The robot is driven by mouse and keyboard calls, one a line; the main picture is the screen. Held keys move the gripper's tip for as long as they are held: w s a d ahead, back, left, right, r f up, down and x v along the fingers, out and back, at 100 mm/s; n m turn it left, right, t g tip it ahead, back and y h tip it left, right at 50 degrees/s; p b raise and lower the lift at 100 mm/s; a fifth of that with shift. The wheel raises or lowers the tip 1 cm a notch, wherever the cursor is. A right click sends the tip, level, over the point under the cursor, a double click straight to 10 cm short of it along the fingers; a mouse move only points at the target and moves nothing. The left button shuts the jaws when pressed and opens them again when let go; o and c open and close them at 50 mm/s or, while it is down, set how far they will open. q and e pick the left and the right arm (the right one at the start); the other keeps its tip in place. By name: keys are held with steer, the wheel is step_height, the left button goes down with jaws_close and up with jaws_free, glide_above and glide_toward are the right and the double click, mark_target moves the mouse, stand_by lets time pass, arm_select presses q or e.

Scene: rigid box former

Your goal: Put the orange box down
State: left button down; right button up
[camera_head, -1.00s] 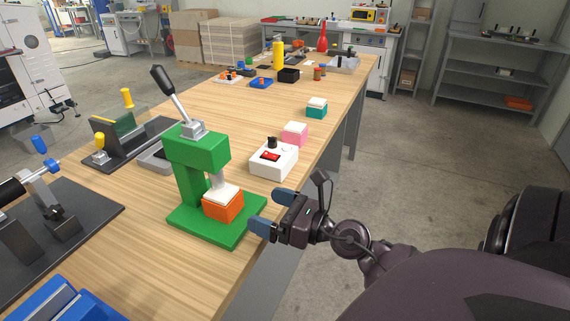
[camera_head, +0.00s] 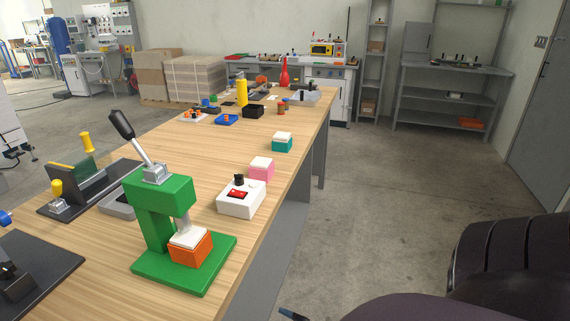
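The orange box (camera_head: 191,249) with a white lid (camera_head: 189,236) stands upright on the base of the green press (camera_head: 163,193). It sits directly under the press's ram, and the lid is at the ram's lower end. No gripper is on the box. Only one blue-grey fingertip of my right gripper (camera_head: 292,314) shows, at the bottom edge of the head view, right of the table and apart from the box. The rest of that gripper is out of frame. My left gripper is not in view.
A white control box (camera_head: 241,200), a pink box (camera_head: 261,170) and a teal box (camera_head: 282,143) stand along the table's (camera_head: 205,145) right edge. Another fixture (camera_head: 75,183) stands left of the press.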

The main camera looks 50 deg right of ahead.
steer(key=s+a+f+m+g+y, duration=0.1)
steer(key=s+a+f+m+g, duration=0.1)
steer(key=s+a+f+m, duration=0.1)
steer(key=shift+s+a+f+m+g, duration=0.35)
steer(key=shift+s+f+m, duration=0.25)
steer(key=shift+f+m, duration=0.3)
steer(key=shift+d, duration=0.1)
